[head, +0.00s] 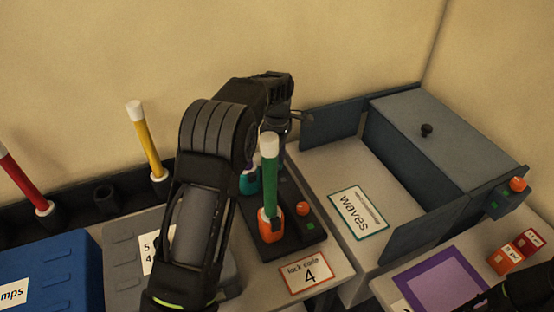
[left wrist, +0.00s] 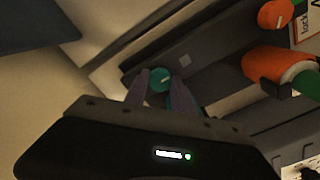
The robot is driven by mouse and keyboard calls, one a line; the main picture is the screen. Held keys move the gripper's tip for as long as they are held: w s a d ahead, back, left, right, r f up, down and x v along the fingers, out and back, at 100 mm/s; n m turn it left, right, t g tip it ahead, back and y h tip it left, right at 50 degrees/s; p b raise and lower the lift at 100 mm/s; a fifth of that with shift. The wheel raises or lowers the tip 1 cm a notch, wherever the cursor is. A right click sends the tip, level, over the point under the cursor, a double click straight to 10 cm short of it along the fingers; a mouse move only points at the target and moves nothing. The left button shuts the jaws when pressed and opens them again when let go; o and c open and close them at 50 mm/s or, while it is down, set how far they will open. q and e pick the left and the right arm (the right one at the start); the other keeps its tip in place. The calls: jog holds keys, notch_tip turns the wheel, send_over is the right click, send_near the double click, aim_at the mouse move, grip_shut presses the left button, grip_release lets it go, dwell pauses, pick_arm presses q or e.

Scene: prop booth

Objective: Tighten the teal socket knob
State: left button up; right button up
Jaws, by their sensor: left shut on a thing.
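The teal knob (left wrist: 160,77), round with a pale mark on top, sits on the dark socket board in the left wrist view. My left gripper (left wrist: 161,92) has its two fingers on either side of the knob and is shut on it. In the head view my left gripper (head: 281,150) reaches down behind the green wand (head: 269,170), and the knob is hidden there. A teal socket (head: 250,180) shows beside my arm, partly covered. The green wand stands upright in an orange socket (head: 271,225).
An orange knob (head: 303,208) sits near the orange socket, above a "lock code 4" card (head: 311,276). Yellow (head: 146,145) and red (head: 24,180) wands stand at the left. A grey sliding-lid box (head: 440,140) and a "waves" card (head: 357,212) are at the right.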

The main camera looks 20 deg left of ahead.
pick_arm(q)
grip_shut()
jog(key=shift+m, duration=0.4)
jog(key=m, duration=1)
jog(key=shift+m, duration=0.4)
jog(key=m, duration=1.1)
jog(key=shift+m, duration=0.3)
